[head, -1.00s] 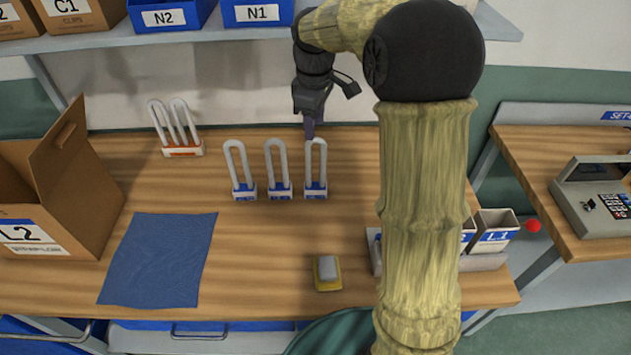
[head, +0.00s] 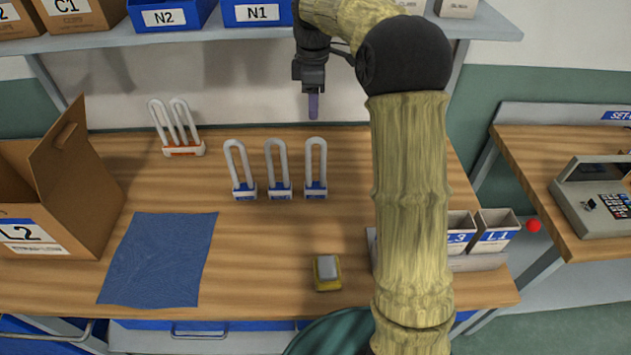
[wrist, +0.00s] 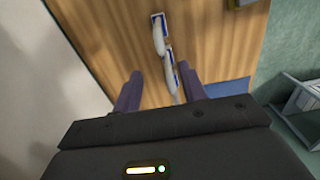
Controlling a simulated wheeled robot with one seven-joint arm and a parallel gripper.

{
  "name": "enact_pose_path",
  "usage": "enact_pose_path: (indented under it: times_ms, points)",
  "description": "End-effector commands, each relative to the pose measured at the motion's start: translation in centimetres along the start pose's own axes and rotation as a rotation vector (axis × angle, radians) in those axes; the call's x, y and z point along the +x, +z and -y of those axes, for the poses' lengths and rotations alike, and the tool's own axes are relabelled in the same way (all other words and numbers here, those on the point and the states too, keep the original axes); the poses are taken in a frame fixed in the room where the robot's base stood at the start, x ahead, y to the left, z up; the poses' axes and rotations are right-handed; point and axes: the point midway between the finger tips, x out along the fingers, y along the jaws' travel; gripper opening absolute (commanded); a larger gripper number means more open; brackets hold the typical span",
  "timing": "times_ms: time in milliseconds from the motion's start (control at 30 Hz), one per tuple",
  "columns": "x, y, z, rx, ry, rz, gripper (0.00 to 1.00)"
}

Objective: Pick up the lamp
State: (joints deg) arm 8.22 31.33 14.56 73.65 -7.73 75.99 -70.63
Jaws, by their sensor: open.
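Three U-shaped white tube lamps with blue bases stand upright in a row on the wooden bench: a left lamp (head: 241,172), a middle lamp (head: 278,170) and a right lamp (head: 316,170). A double-tube lamp with an orange base (head: 183,150) stands farther back left. My gripper (head: 313,106) is above and behind the right lamp, apart from it. In the wrist view my gripper (wrist: 161,82) is open, with nothing clearly held. Two blue-based lamps show there, a nearer one (wrist: 171,70) between the fingers and another (wrist: 158,36) beyond.
A blue cloth (head: 158,260) lies at the front left, beside an open cardboard box (head: 60,195). A yellow-and-grey block (head: 327,272) sits near the front. Labelled bins (head: 494,235) stand at right. A shelf (head: 230,35) with bins overhangs the back.

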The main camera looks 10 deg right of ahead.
Motion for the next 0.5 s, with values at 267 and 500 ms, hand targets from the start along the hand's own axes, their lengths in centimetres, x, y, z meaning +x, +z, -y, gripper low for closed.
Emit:
enact_pose_path:
  times_ms: [267,500]
  points:
    - [5.0,0.1,0.1,0.001,-0.004,0.001,0.42]
    - [8.7,0.1,0.0,0.001,-0.002,0.002,0.42]
